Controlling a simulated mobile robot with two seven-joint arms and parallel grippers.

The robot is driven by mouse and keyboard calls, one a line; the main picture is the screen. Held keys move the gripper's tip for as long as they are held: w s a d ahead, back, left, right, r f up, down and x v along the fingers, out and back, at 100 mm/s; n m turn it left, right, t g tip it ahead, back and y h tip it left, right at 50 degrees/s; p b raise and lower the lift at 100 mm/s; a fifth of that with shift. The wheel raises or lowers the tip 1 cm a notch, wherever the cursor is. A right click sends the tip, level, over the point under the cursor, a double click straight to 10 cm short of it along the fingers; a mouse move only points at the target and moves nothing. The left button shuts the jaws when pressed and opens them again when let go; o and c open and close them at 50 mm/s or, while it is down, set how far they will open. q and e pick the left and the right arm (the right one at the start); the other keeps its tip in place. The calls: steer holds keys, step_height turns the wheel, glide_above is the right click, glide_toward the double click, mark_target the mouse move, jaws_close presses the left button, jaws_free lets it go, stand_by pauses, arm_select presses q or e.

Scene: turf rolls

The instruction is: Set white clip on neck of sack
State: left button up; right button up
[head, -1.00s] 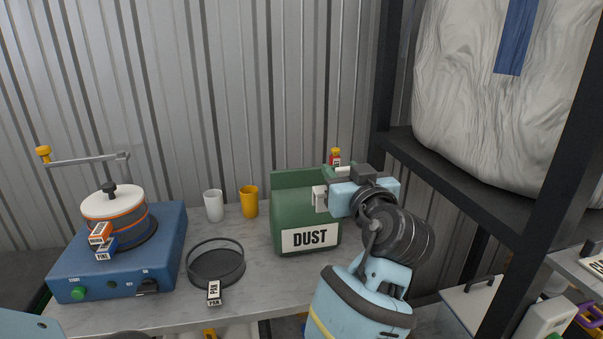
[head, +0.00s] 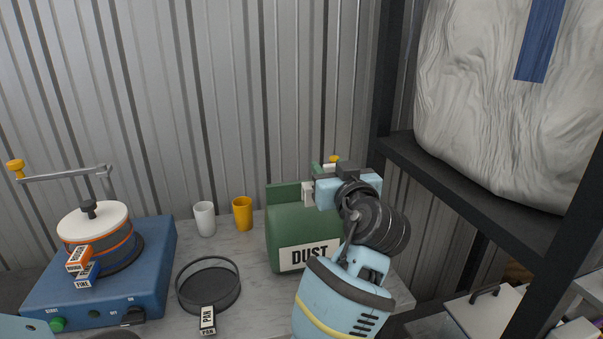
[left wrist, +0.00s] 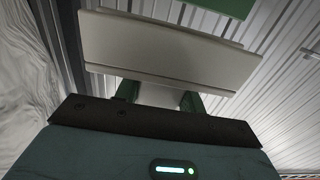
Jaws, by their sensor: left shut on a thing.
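The green sack (head: 290,232) labelled DUST stands upright on the grey worktop, its flat neck at the top. My left gripper (head: 317,190) is at the sack's upper right and points left. It is shut on the white clip (head: 308,194), which overlaps the sack's top in the head view. In the left wrist view the clip (left wrist: 165,48) is a wide white bar in front of the fingers. A green edge of the sack (left wrist: 222,7) shows beyond it. I cannot tell whether clip and neck touch. My right gripper is not in view.
A blue machine (head: 105,285) with a white-lidded pot stands left. A dark round pan (head: 208,287), a white cup (head: 204,219) and a yellow cup (head: 242,213) stand between it and the sack. A black shelf frame (head: 460,205) rises close at right; corrugated wall behind.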

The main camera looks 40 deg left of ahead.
arm_select(q)
steer(key=shift+w+a+f+p, duration=0.3)
steer(key=shift+w+a+f, duration=0.6)
steer(key=shift+a, duration=0.95)
steer(key=shift+w+a+f+p, duration=0.3)
steer(key=shift+w+a+f, duration=0.55)
steer(key=shift+a, duration=1)
steer(key=shift+w+a+f+p, duration=0.3)
steer(key=shift+w+a+f, duration=0.2)
steer(key=shift+w+a, duration=1.05)
steer(key=shift+s+a, duration=0.25)
steer(key=shift+s, duration=0.1)
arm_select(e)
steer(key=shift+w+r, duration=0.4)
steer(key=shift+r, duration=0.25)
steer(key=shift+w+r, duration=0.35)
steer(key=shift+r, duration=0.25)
arm_select(q)
steer(key=shift+f, duration=0.2)
steer(key=o, duration=1)
steer(key=shift+o, duration=0.2)
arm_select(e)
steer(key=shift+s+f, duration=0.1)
